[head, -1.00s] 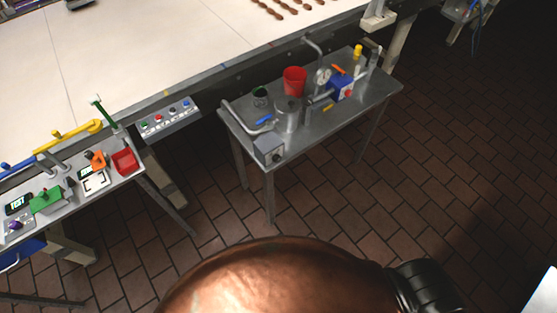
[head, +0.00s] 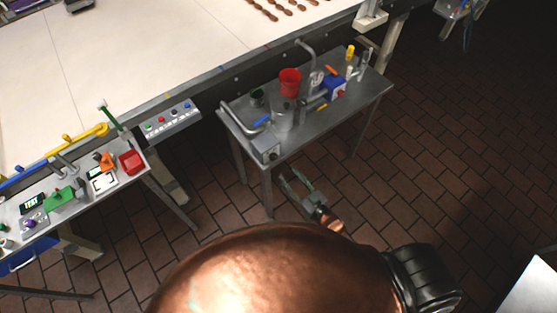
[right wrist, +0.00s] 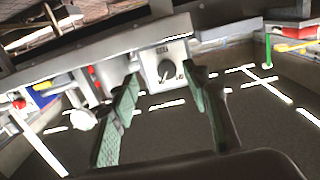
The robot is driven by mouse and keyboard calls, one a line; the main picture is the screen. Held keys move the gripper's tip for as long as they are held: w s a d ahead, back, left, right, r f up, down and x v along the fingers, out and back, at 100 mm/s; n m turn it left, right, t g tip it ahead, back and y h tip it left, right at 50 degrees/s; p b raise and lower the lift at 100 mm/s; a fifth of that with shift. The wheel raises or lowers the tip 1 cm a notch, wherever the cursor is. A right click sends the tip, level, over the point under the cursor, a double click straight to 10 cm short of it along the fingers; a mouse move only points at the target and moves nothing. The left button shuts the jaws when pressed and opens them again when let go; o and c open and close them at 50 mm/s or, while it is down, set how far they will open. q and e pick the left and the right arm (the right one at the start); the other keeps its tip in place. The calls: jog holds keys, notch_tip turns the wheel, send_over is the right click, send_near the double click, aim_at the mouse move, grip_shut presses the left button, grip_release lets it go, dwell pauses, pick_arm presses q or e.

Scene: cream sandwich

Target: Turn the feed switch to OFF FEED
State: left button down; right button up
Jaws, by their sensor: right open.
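The feed switch is a round dark knob on a grey box (head: 265,150) at the near left corner of the small metal table. In the right wrist view the knob (right wrist: 166,72) sits on the box's pale face, with small markings around it too blurred to read. My right gripper (head: 294,181) is open and empty, below and to the right of the box in the head view. In the right wrist view its two green-padded fingers (right wrist: 162,84) stand on either side of the knob's face, apparently short of it. My left gripper is out of view.
The small metal table (head: 325,120) also carries a red cup (head: 290,82), a blue valve block (head: 335,88), pipes and a gauge. A button panel (head: 170,121) hangs from the conveyor at left. Another bench (head: 130,180) holds several devices.

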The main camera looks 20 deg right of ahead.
aim_at(275, 158)
jog(key=w+a, duration=0.1)
jog(key=w, duration=0.1)
jog(key=w+a+r, duration=0.1)
jog(key=w, duration=0.2)
jog(key=w+a+r, duration=0.1)
jog(key=w, duration=0.1)
jog(key=shift+w+a+r, duration=0.1)
jog(key=shift+w, duration=0.2)
jog(key=shift+c, duration=0.5)
jog(key=c, duration=1.1)
jog(key=shift+o, duration=0.2)
